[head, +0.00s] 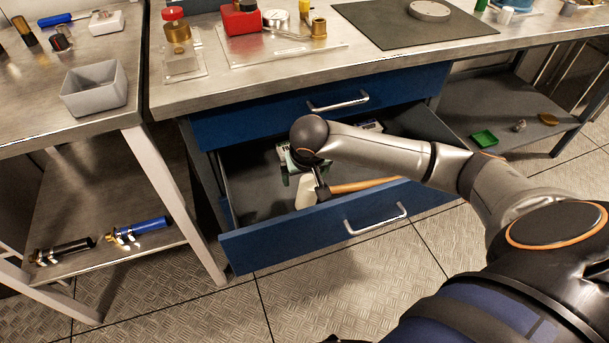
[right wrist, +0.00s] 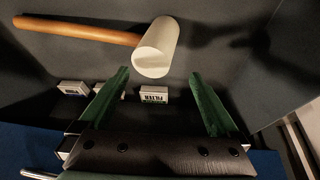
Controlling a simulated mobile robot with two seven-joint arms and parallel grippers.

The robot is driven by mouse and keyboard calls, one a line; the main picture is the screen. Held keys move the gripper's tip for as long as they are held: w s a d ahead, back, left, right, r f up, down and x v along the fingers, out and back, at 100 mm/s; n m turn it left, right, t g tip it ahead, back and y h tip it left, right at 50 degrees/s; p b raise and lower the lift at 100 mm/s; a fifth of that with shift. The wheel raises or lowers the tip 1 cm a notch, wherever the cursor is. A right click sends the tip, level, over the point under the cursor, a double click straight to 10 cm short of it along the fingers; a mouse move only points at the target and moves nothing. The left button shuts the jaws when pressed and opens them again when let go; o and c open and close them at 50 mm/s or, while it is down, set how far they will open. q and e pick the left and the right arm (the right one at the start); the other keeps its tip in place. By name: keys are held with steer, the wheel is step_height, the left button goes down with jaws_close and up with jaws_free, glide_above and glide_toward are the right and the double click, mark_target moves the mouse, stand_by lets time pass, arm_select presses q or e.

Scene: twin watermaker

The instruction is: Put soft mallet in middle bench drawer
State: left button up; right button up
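The soft mallet has a white head (head: 305,191) and a wooden handle (head: 365,185). It lies in the pulled-out middle bench drawer (head: 250,190), handle toward the right in the head view. In the right wrist view the mallet head (right wrist: 156,47) is just beyond the fingertips, with the handle running left. My right gripper (head: 301,168) is low over the drawer, above and beside the head. Its green fingers (right wrist: 159,73) are spread, with nothing held between them. My wrist and forearm hide part of the drawer inside. My left gripper is not in view.
Small white filter boxes (right wrist: 154,94) lie in the drawer. The blue drawer above (head: 320,108) is shut. The bench top holds a red box (head: 240,20), brass parts and a dark mat (head: 400,24). A side table (head: 60,110) with a grey bin (head: 95,90) stands left.

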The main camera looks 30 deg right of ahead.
steer(key=p+v, duration=0.2)
steer(key=v, duration=0.6)
steer(key=shift+r, duration=0.25)
steer(key=shift+s, duration=0.1)
